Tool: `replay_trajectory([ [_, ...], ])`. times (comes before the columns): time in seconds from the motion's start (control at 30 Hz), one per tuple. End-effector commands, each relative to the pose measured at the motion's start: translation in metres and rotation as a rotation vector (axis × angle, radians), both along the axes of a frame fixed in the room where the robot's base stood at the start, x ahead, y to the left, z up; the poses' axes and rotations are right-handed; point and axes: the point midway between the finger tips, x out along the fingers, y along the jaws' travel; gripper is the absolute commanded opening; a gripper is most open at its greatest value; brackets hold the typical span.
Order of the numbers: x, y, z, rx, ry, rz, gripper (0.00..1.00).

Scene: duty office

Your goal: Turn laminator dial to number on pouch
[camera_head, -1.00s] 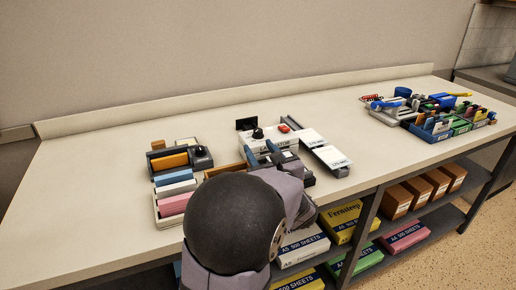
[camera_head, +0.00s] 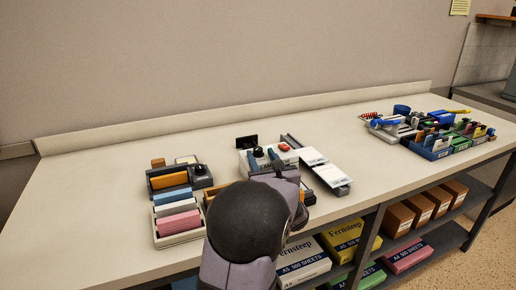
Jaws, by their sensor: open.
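The white laminator (camera_head: 245,160) stands mid-table, partly hidden by my arm. A black knob, apparently its dial (camera_head: 258,152), shows on its top, with a red button (camera_head: 284,147) to the right. The dial's marks and setting are too small to read. White pouch-like cards (camera_head: 313,157) lie on a dark tray right of the laminator; another (camera_head: 332,174) lies nearer the front. Their print is too small to read. My gripper (camera_head: 275,159) is open over the laminator, close to the dial's right side. My wrist hides part of it, and I cannot tell whether it touches anything.
At left stand a dark organizer with an orange item (camera_head: 168,181), a grey device with a black knob (camera_head: 200,173), and a pale tray of pink and blue pads (camera_head: 178,221). Colored bins (camera_head: 440,152) stand at right. The table (camera_head: 110,195) is clear at far left.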

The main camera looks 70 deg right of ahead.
Motion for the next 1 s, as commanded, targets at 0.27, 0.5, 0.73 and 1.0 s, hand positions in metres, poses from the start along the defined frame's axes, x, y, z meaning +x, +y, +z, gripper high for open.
replay_trajectory([
  [0.27, 0.021, -0.028, 0.001, 0.000, 0.000, 0.001, 0.42],
  [0.5, 0.027, -0.036, 0.000, 0.000, 0.001, 0.000, 0.42],
  [0.73, 0.027, -0.036, 0.000, -0.001, 0.001, 0.000, 0.42],
  [1.0, 0.027, -0.036, 0.000, -0.001, 0.001, 0.000, 0.01],
])
